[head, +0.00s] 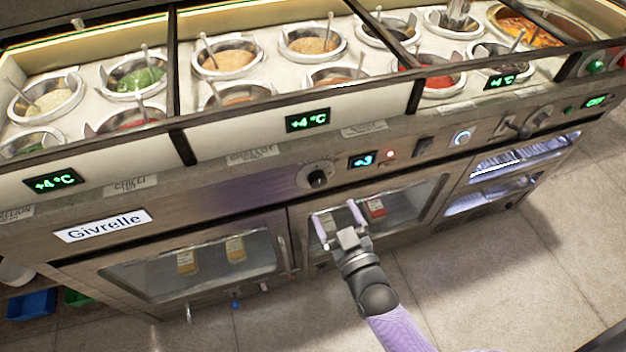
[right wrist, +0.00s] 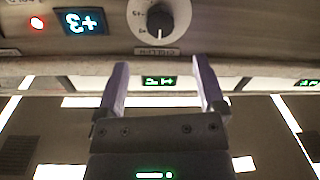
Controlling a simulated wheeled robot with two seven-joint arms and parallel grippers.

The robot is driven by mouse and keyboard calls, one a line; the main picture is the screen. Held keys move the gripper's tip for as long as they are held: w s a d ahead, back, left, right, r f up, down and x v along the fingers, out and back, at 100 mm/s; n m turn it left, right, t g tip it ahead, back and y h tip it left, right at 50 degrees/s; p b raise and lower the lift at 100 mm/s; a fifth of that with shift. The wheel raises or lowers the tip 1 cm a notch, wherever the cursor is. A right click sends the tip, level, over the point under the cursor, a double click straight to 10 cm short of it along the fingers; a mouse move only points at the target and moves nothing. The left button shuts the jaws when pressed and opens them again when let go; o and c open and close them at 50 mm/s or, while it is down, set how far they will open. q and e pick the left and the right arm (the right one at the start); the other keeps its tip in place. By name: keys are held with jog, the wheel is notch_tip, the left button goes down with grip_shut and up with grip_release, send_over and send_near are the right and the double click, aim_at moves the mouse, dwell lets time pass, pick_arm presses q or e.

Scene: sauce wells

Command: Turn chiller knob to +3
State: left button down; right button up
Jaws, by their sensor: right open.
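The chiller knob (head: 317,177) is a round black knob on a pale dial plate on the steel front panel. It also shows at the top of the right wrist view (right wrist: 160,22), with small scale marks around it. My right gripper (head: 336,212) is open and empty, in front of the panel and below the knob in the head view. In the right wrist view its fingers (right wrist: 161,65) point toward the knob, apart from it. My left gripper is not in view.
A red light (head: 390,154), a switch (head: 424,146) and a ring-lit button (head: 461,138) sit right of the display. Green +4 °C displays (head: 307,120) line the upper edge. Sauce wells with spoons fill the top. Glass doors (head: 200,256) lie below; the floor in front is clear.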

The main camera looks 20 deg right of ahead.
aim_at(319, 184)
jog(key=w+b, duration=0.1)
jog(key=w, duration=0.3)
jog(key=w+b, duration=0.1)
jog(key=w, duration=0.2)
jog(key=shift+a+f+b, duration=0.25)
jog(key=shift+a+b, duration=0.05)
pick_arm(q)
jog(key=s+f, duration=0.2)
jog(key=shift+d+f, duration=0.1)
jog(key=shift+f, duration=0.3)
pick_arm(e)
jog(key=shift+w+r, duration=0.15)
jog(key=shift+w, duration=0.3)
jog(key=c, duration=0.9)
grip_shut()
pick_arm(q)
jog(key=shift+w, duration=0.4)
